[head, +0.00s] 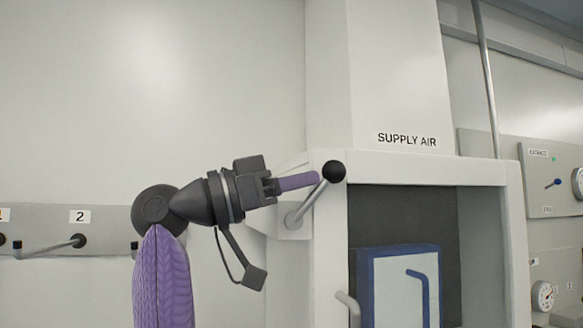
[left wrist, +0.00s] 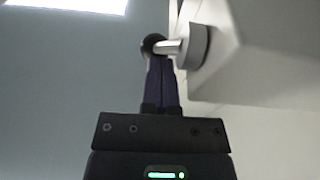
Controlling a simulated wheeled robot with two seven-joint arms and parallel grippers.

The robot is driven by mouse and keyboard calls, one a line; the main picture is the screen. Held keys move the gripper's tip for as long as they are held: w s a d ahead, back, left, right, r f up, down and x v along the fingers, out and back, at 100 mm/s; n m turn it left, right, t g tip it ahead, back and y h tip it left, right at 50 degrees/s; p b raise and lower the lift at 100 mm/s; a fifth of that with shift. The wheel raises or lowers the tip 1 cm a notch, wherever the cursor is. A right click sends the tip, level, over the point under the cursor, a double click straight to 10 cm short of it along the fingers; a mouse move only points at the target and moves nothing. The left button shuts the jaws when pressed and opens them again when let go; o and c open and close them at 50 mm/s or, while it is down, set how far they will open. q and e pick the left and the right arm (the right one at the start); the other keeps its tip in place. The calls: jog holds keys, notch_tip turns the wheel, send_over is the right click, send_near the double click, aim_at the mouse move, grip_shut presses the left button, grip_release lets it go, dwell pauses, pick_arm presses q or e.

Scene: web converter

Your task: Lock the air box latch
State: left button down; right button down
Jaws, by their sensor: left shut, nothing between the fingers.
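The air box (head: 330,235) is a white cabinet labelled "SUPPLY AIR", with an open front. Its latch is a silver lever (head: 309,202) with a black ball knob (head: 334,171), tilted up and to the right from a pivot on the left side. My left gripper (head: 316,178) is shut and empty. Its purple fingers point right, with tips at the lever just below and left of the knob. In the left wrist view the fingertips (left wrist: 160,62) are right by the knob (left wrist: 153,43) and lever shaft (left wrist: 172,47). I cannot tell whether they touch.
A blue-framed white panel (head: 396,290) with a blue handle stands inside the opening. A second silver lever (head: 348,303) shows at the opening's lower left. A wall rail (head: 50,215) with levers is at left. A gauge panel (head: 550,180) is at right.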

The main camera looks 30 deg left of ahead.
pick_arm(q)
jog(key=p, duration=0.1)
jog(key=g+y+p, duration=0.1)
jog(key=p, duration=0.1)
jog(key=shift+w+d+r+g, duration=0.2)
jog(key=shift+w+d+g, duration=0.05)
jog(key=shift+w+g, duration=0.1)
jog(key=shift+w+d+f+g+y+p, duration=0.15)
jog(key=shift+g+y+p, duration=0.3)
jog(key=shift+y+p, duration=0.3)
jog(key=shift+f+g+y+p, duration=0.2)
jog(key=shift+g+y+p, duration=0.05)
jog(key=shift+g+p, duration=0.15)
jog(key=shift+f, duration=0.1)
jog(key=b+v, duration=0.2)
jog(key=v, duration=0.8)
jog(key=shift+b, duration=0.3)
